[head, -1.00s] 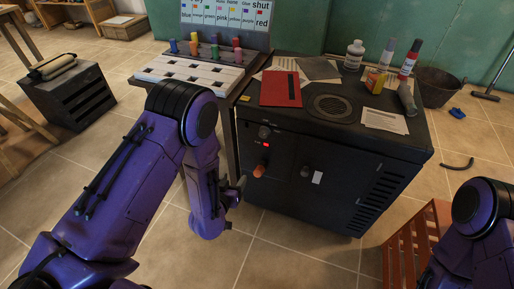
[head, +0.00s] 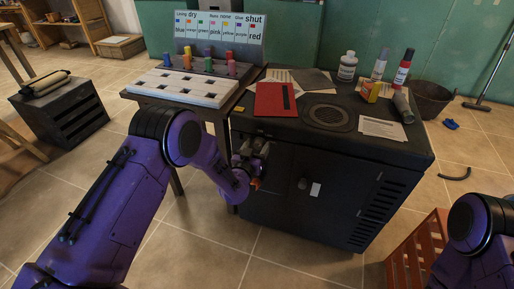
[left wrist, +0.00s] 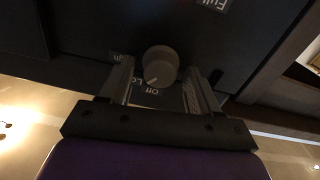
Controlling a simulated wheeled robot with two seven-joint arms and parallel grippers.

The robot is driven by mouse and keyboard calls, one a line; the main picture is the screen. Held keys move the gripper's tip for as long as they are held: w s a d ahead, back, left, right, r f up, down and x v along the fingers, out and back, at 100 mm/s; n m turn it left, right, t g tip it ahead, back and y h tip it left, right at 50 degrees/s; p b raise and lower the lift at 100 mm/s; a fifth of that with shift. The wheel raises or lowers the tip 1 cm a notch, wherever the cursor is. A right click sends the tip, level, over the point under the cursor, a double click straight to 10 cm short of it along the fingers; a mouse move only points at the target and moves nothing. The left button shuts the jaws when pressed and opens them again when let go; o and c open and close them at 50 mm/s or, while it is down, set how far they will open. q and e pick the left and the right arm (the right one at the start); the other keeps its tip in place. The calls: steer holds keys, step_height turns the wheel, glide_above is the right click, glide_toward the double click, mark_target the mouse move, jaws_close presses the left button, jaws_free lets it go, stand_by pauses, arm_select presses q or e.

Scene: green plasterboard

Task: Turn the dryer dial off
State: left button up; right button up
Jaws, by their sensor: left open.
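The dryer is a dark cabinet (head: 330,190) with a round vent on top. Its grey dial (left wrist: 160,65) shows in the left wrist view, with upside-down labels "Off" and "Lo" close below it and another partly hidden label at left. A pale mark sits on the dial's lower side; which label it points at I cannot tell. My left gripper (left wrist: 158,84) is open, one finger on each side of the dial, with no clear contact. In the head view my left gripper (head: 250,156) hides the dial. An orange knob (head: 256,184) shows just below it. My right gripper is out of view.
A table with a white slotted board (head: 185,87) stands at left, a reddish slatted crate (head: 415,250) at lower right.

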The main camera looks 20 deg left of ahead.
arm_select(q)
steer(key=c, duration=1)
steer(key=shift+c, duration=0.2)
steer(key=shift+n, duration=0.3)
steer(key=n, duration=0.3)
steer(key=shift+f+b, duration=0.1)
steer(key=shift+b, duration=0.2)
steer(key=shift+s+a+n+b, duration=0.1)
steer(key=shift+n+b, duration=0.25)
steer(key=shift+n, duration=1.85)
steer(key=o, duration=1)
steer(key=shift+o, duration=0.2)
